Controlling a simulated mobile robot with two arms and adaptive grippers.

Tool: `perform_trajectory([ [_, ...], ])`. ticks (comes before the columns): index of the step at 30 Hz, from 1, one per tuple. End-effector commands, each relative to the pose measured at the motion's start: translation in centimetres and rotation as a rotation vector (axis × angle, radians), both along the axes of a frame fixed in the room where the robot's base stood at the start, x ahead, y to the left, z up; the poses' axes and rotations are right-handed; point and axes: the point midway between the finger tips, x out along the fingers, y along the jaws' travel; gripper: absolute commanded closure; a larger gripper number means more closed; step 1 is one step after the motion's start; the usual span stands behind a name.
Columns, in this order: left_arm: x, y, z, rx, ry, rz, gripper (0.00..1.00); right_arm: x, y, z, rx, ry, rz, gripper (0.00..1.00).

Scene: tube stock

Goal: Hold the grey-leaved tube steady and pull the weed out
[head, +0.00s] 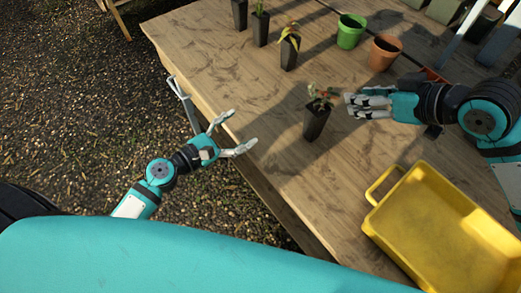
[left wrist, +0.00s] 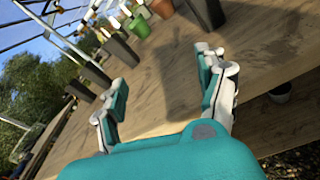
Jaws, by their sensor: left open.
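A dark tube (head: 316,123) stands upright on the wooden table, with a small plant (head: 322,98) of grey-green leaves and some reddish parts. I cannot clearly tell the weed from the plant's own leaves. A dark tube, probably the same one, is cut off at the top of the left wrist view (left wrist: 207,14). My left gripper (head: 243,128) is open and empty at the table's near left edge, left of the tube and apart from it. My right gripper (head: 350,105) is just right of the plant, fingers pointing at it; whether they are apart is unclear.
Several other dark tubes with plants, one with yellow-red leaves (head: 289,52), stand at the back. A green pot (head: 350,34) and a terracotta pot (head: 384,54) are beside them. A yellow crate (head: 405,192) is at the front right. The table (head: 250,90) left of the tube is clear.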

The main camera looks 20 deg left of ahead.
Motion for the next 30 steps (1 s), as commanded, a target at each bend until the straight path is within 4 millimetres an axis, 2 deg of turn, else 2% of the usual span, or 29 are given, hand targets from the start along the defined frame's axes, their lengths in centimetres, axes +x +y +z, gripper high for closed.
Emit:
perform_trajectory([
  [1,-1.4,-2.0,0.2,-0.084,0.03,-0.013,0.27,0.0,0.0,0.0,0.0,0.0,0.0,0.62],
  [4,-3.5,-4.9,0.9,-0.225,0.079,-0.031,0.27,0.0,0.0,0.0,0.0,0.0,0.0,0.62],
  [6,-4.6,-6.3,1.4,-0.301,0.105,-0.04,0.27,0.0,0.0,0.0,0.0,0.0,0.0,0.62],
  [11,-5.6,-8.0,2.1,-0.388,0.136,-0.049,0.27,0.0,0.0,0.0,0.0,0.0,0.0,0.62],
  [17,-3.9,-9.4,2.2,-0.393,0.136,-0.051,0.27,0.0,0.0,0.0,0.0,0.0,0.0,0.62],
  [30,3.2,-14.6,2.3,-0.395,0.135,-0.048,0.27,0.0,0.0,0.0,0.0,0.0,0.0,0.62],
])
